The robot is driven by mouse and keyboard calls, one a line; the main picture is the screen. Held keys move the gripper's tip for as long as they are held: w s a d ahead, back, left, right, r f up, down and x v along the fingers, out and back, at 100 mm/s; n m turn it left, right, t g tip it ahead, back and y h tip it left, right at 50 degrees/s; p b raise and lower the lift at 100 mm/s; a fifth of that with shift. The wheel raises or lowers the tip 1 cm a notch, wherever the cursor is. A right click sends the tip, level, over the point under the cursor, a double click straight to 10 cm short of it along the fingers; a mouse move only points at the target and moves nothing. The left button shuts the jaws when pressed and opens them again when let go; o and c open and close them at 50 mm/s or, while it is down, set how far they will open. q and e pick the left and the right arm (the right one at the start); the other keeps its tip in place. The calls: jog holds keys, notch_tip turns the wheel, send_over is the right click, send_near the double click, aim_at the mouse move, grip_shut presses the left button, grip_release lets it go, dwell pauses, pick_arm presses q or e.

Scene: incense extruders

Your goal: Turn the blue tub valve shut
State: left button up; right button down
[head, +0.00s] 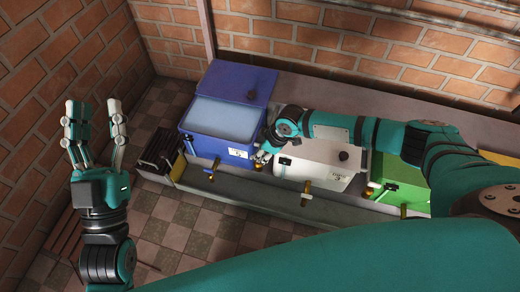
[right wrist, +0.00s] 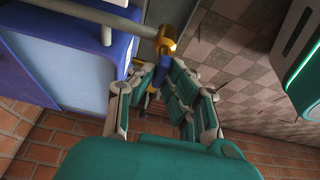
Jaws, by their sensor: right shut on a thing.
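The blue tub (head: 230,128) stands at the left end of the row, with its lid up and pale blue contents inside. In the right wrist view, its valve (right wrist: 165,43) is a brass body on a grey pipe, with a blue handle (right wrist: 162,75). My right gripper (head: 262,157) is at the tub's front right corner. The right wrist view shows its fingers (right wrist: 157,80) closed around the blue handle. The handle is partly hidden by the fingers. My left gripper (head: 92,122) is open and empty, raised at the left, apart from the tubs.
A white tub (head: 318,172) and a green tub (head: 402,182) stand to the right, partly under my right arm. A grey ledge (head: 240,194) runs along the front of the tubs. Brick walls close the back and left. The checkered floor (head: 190,215) in front is clear.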

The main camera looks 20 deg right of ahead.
pick_arm(q)
jog(key=f+g, duration=0.1)
jog(key=w+f+g+y, duration=0.1)
jog(key=f, duration=0.1)
jog(key=w+f+g+p, duration=0.1)
jog(key=f, duration=0.1)
jog(key=shift+w+f+g, duration=0.1)
jog(key=shift+w+g, duration=0.1)
jog(key=shift+g, duration=0.2)
pick_arm(e)
jog(key=shift+m, duration=0.3)
jog(key=c, duration=1.4)
grip_release()
jog(key=shift+o, duration=0.2)
jog(key=v, duration=1.2)
jog(key=shift+s, duration=0.1)
